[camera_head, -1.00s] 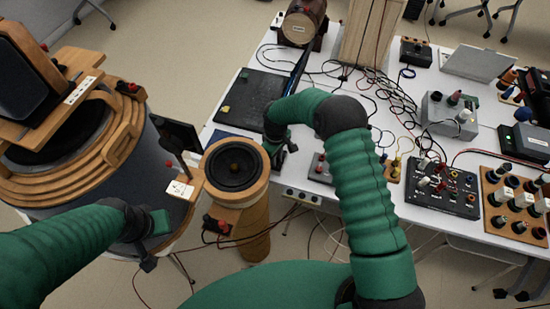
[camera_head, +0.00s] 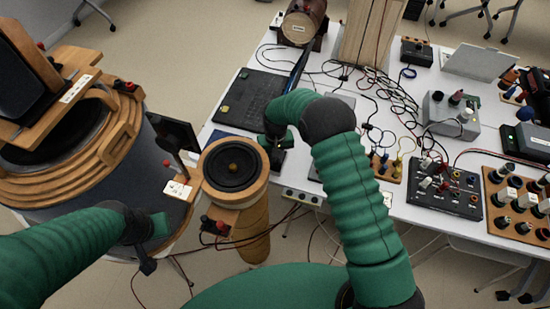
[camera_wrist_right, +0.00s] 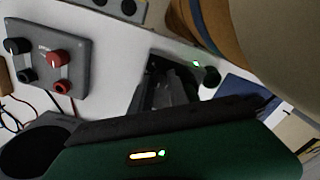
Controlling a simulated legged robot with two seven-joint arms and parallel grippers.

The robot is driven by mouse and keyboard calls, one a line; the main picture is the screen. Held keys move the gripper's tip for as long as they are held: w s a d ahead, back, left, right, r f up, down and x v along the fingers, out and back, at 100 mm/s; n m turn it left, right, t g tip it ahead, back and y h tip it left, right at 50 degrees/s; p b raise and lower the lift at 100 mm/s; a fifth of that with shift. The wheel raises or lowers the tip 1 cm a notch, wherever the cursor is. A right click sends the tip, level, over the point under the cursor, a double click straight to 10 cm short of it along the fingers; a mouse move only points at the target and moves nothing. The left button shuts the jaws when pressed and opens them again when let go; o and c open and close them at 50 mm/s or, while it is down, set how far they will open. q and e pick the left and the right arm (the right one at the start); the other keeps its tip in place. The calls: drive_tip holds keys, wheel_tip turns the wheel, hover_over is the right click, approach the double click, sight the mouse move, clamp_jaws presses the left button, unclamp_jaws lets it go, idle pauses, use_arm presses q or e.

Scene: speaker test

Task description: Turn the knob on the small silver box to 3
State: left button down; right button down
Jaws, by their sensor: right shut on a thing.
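My right gripper (camera_head: 277,152) is low over the table's near left edge, just behind the round speaker. In the right wrist view its dark fingers (camera_wrist_right: 163,100) are shut at a small dark-looking box (camera_wrist_right: 178,62) with a green light and a black knob-like part (camera_wrist_right: 210,77). The thing between the fingers is hidden; it appears to be this box's knob. I cannot read any dial number or confirm the box's silver colour. My left gripper (camera_head: 150,245) is at lower left, away from the table, beside the large wooden-ringed drum; its opening is unclear.
The round speaker (camera_head: 234,166) stands close in front of my right gripper. A grey box with red and black knobs (camera_wrist_right: 50,58) sits nearby. A black knob panel (camera_head: 443,188) is at right.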

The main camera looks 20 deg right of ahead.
sight(276, 162)
drive_tip(key=shift+s+f, duration=0.25)
drive_tip(key=shift+s, duration=0.1)
drive_tip(key=c, duration=1.5)
unclamp_jaws()
drive_tip(key=shift+o, duration=1.2)
drive_tip(key=shift+w+r, duration=0.1)
drive_tip(key=shift+r, duration=0.05)
drive_tip(key=shift+r, duration=0.1)
drive_tip(key=shift+w+r, duration=0.1)
drive_tip(key=shift+r, duration=0.15)
wheel_tip(276, 162, up, 7)
drive_tip(key=p, duration=0.5)
drive_tip(key=shift+p, duration=0.35)
drive_tip(key=shift+r, duration=0.2)
drive_tip(key=shift+a+f, duration=0.1)
drive_tip(key=shift+f, duration=0.05)
